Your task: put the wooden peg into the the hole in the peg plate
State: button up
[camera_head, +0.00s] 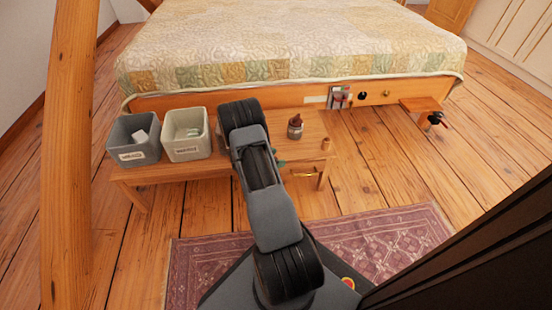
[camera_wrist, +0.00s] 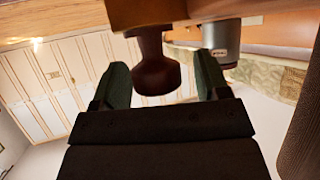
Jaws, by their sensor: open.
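The wooden peg (camera_head: 326,144), small and tan with a rounded head, stands near the right end of the low wooden table (camera_head: 215,166). The tilted wrist view shows a dark, knob-headed piece, apparently this peg (camera_wrist: 153,72), between and beyond my finger lines. My gripper (camera_wrist: 160,88) is open, its green fingers apart with no visible contact. In the head view my arm mostly hides my gripper (camera_head: 281,163), left of the peg.
Two labelled bins, dark grey (camera_head: 137,153) and pale grey (camera_head: 183,149), stand at the table's left. A jar with a brown top (camera_head: 295,128) stands behind-left of the peg. A timber post (camera_head: 70,150) stands left.

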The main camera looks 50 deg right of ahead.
jog(key=p+v, duration=0.5)
jog(key=v, duration=0.8)
jog(key=shift+a, duration=0.4)
jog(key=shift+w+r, duration=0.1)
